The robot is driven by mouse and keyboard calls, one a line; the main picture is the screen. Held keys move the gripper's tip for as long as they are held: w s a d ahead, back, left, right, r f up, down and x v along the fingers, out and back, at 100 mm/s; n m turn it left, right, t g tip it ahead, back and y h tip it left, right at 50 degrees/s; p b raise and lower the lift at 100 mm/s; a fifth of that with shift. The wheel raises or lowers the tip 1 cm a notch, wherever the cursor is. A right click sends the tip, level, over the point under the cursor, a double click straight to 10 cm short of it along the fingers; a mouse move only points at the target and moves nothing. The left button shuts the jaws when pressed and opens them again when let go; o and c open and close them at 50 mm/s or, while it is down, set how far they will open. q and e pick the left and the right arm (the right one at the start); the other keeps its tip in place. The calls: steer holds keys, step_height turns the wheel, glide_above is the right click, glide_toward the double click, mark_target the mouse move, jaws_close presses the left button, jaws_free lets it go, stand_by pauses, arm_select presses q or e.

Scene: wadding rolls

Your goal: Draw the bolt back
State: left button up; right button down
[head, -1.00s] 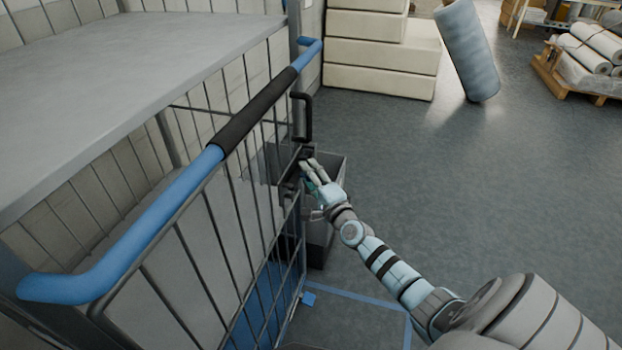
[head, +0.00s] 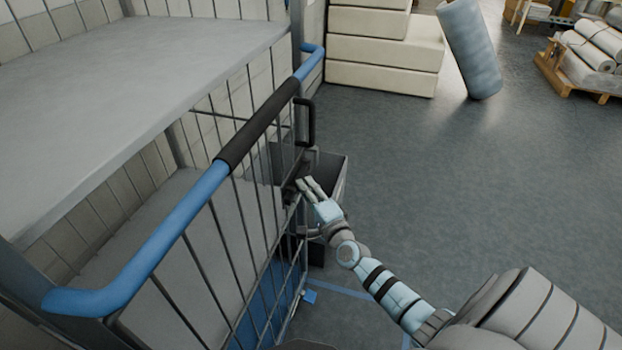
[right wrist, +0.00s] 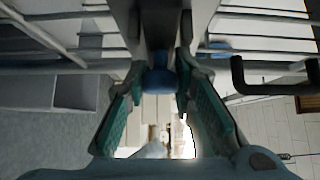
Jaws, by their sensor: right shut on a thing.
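The bolt sits on the wire gate of a blue-handled cage trolley; its dark fitting (head: 292,190) is small and partly covered by my fingers in the head view. In the right wrist view a blue knob (right wrist: 158,82) on a dark bar lies between the finger pads. My right gripper (head: 303,185) is shut on this knob, with its fingers pointing at the gate edge. It also shows in the right wrist view (right wrist: 160,95), with green pads on both sides. How far the bolt is drawn is hidden. My left gripper is not in view.
The trolley's blue rail (head: 185,215) with a black grip runs along the gate top. A black loop handle (head: 307,122) stands just beyond the bolt. A grey bin (head: 338,175) is behind my gripper. Cream blocks (head: 385,65) and a blue roll (head: 468,50) stand farther off.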

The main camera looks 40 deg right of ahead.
steer(key=shift+f, duration=0.2)
steer(key=c, duration=1.3)
jaws_free()
steer(key=shift+a+r, duration=0.15)
steer(key=shift+a, duration=0.1)
steer(key=shift+c, duration=0.2)
steer(key=shift+s+d, duration=0.1)
steer(key=s+a, duration=0.2)
steer(key=s, duration=0.9)
steer(key=shift+s, duration=0.3)
steer(key=shift+a, duration=0.15)
